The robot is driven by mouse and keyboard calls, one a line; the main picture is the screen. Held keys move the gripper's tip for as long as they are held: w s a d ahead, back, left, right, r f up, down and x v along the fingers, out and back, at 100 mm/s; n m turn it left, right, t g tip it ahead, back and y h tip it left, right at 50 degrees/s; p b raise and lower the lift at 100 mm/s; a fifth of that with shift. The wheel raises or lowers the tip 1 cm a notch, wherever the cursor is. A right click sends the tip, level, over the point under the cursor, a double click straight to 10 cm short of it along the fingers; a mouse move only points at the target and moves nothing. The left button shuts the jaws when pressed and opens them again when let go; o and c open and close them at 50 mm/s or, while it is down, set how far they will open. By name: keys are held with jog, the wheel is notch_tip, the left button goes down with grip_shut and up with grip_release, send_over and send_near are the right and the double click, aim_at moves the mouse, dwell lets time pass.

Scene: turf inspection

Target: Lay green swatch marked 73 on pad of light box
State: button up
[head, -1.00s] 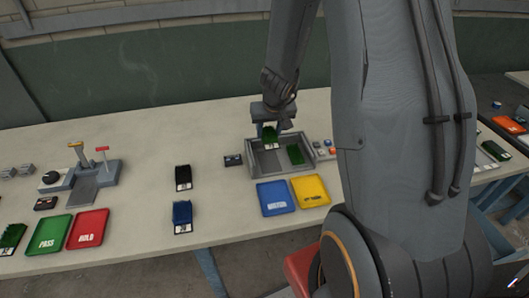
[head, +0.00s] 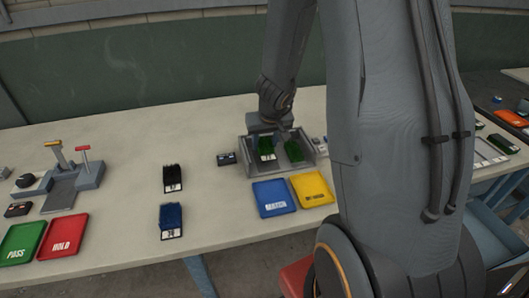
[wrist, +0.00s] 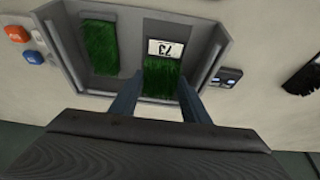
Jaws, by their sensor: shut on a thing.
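The green swatch marked 73 (wrist: 162,76) is between my gripper's two fingers (wrist: 160,80) in the wrist view, with its white label upside down at the far end. In the head view the swatch (head: 267,153) shows under my gripper (head: 267,133), inside the grey light box (head: 250,167). My gripper is shut on it. The box's rim (wrist: 213,62) also shows in the wrist view. The swatch is low over the right pad area, seen from the wrist; I cannot tell whether it touches the pad. A second green swatch (wrist: 98,48) lies beside it in the box.
A blue MATCH tray (head: 273,198) and a yellow tray (head: 311,189) stand in front of the box. A small dark device (head: 227,159) sits beside it. Black (head: 172,178) and blue (head: 171,220) swatches lie further left.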

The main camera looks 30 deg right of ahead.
aim_at(266, 146)
jog(key=shift+f+b, duration=1.6)
jog(key=shift+b, duration=0.05)
jog(key=shift+f, duration=0.15)
jog(key=o, duration=1)
